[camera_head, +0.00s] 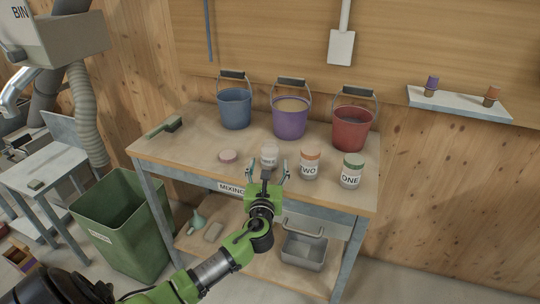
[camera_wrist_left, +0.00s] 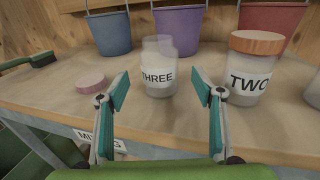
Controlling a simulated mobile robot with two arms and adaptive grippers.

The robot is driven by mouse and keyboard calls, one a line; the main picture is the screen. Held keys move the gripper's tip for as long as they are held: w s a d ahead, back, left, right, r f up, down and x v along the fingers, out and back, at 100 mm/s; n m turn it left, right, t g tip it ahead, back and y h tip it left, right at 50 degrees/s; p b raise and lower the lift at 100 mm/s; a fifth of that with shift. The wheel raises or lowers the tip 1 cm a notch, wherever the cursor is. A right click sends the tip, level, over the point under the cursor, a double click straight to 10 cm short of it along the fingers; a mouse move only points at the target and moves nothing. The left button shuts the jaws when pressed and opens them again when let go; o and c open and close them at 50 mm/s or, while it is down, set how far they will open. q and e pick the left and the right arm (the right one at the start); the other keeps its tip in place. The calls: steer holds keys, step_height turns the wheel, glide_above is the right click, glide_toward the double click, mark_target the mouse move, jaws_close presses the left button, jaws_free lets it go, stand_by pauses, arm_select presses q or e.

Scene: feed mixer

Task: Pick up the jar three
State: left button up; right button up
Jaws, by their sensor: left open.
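Jar three (camera_wrist_left: 158,72) is a clear, pale jar with a white label reading THREE. It stands upright on the table, without a lid on it. In the head view, jar three (camera_head: 269,156) is just beyond my left gripper (camera_head: 267,172), which partly covers it. My left gripper is open, and in the left wrist view its fingers (camera_wrist_left: 160,92) spread to either side in front of the jar, apart from it. A pink lid-like disc (camera_head: 228,156) lies to the left of the jar. My right gripper is not in view.
Blue (camera_head: 235,110), purple (camera_head: 290,120) and red (camera_head: 351,130) buckets stand behind. A brush (camera_head: 165,128) lies at the left. A green bin (camera_head: 125,225) stands left of the table.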

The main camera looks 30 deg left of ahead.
mark_target(269, 159)
arm_select(q)
steer(key=shift+x, duration=3.15)
steer(key=shift+r, duration=0.2)
steer(key=c, duration=1.2)
